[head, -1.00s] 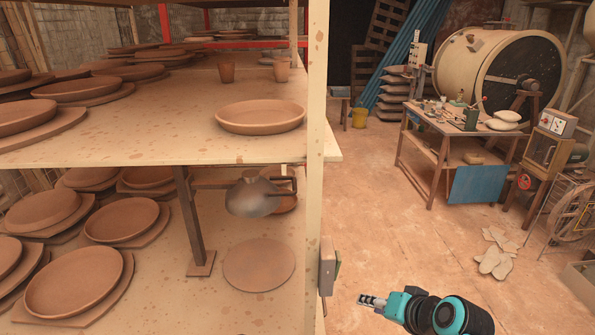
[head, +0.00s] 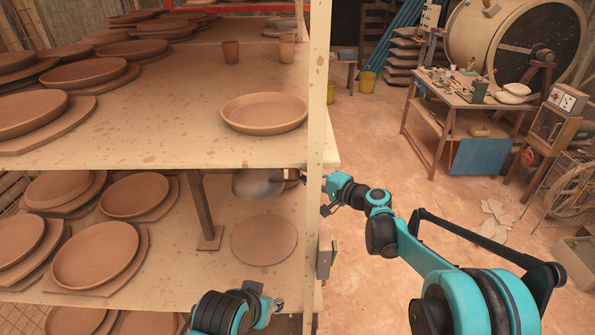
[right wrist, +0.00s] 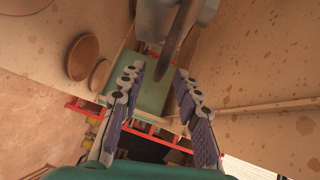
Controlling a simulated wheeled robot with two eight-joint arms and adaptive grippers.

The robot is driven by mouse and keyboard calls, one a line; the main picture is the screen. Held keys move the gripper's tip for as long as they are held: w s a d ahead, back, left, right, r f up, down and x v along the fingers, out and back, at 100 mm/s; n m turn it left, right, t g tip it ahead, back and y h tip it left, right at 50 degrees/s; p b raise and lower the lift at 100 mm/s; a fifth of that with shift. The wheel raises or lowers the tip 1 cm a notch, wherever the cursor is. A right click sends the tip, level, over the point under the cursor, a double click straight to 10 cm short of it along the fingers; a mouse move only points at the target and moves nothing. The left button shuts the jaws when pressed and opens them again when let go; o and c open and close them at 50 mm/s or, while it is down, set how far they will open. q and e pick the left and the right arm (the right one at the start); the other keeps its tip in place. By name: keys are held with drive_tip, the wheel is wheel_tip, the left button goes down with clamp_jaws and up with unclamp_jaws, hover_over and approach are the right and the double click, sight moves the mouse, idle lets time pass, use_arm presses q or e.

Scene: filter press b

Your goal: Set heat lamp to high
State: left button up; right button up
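The heat lamp, a grey metal dome (head: 256,185), hangs under the middle shelf above a flat clay disc. In the right wrist view its grey body (right wrist: 178,17) is at the top, with a dark curved bar (right wrist: 178,45) reaching down towards the space between my fingers. My right gripper (head: 308,178) is at the shelf post, just right of the lamp; it is open with parted fingers in the right wrist view (right wrist: 159,77). Contact with the bar cannot be told. My left gripper (head: 279,304) is low in front of the shelves; its finger state is unclear.
A small box (head: 325,256) is fixed low on the pale shelf post (head: 317,100). Clay plates (head: 263,113) fill much of the shelves. A wooden workbench (head: 467,95) stands behind right. Open floor lies between it and the rack.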

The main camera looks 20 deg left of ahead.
sight(297, 170)
drive_tip(key=shift+x, duration=1.85)
drive_tip(key=shift+c, duration=0.3)
clamp_jaws()
wheel_tip(297, 170, up, 14)
drive_tip(key=p, duration=0.7)
drive_tip(key=shift+w+r, duration=0.15)
drive_tip(key=shift+r, duration=0.1)
drive_tip(key=shift+d, duration=0.1)
